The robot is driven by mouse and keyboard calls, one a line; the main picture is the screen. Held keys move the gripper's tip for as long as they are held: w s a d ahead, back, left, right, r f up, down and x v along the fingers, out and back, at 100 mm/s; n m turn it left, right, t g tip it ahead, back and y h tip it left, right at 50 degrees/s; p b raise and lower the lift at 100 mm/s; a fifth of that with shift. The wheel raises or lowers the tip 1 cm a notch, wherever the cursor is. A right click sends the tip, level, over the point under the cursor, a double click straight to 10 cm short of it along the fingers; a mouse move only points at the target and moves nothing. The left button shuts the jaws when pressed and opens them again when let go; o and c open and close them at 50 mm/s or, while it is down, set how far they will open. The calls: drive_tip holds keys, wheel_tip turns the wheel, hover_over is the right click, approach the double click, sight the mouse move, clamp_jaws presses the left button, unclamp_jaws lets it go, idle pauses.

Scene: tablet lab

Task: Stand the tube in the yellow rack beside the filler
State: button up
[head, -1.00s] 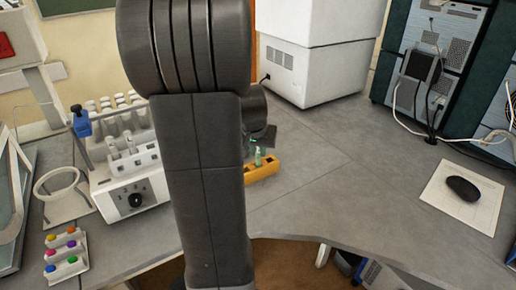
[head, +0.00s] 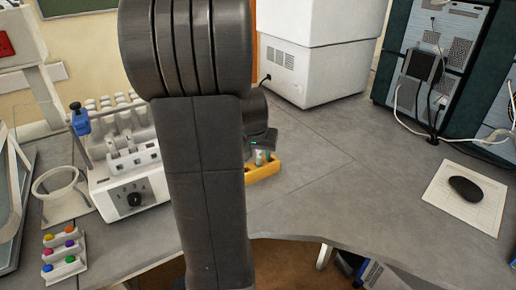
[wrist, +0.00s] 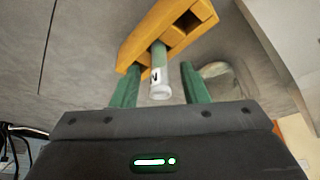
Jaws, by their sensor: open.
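The tube (wrist: 159,75) has a pale cap with a dark mark and a greenish body. It stands in a slot of the yellow rack (wrist: 150,35), seen from above in the wrist view. My gripper (wrist: 160,86) is open, with one green finger on each side of the tube and a visible gap at both sides. In the head view the yellow rack (head: 263,173) sits on the grey bench, partly hidden by my arm. The tube (head: 259,158) shows small above it, close by my gripper.
A white machine with a dial (head: 135,199) and several white-capped tubes stands left of my arm. A ring stand (head: 62,194) and a holder of coloured buttons (head: 63,250) are further left. A large white box (head: 312,60) stands behind. The bench right of the rack is clear up to the mouse (head: 465,188).

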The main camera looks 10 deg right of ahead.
drive_tip(key=v, duration=1.3)
drive_tip(key=shift+s+r, duration=0.2)
drive_tip(key=shift+r, duration=0.1)
drive_tip(key=shift+a+f, duration=0.1)
drive_tip(key=x, duration=1.3)
drive_tip(key=shift+w+f, duration=0.15)
drive_tip(key=shift+f, duration=0.1)
drive_tip(key=shift+r+p, duration=0.65)
drive_tip(key=shift+r, duration=0.1)
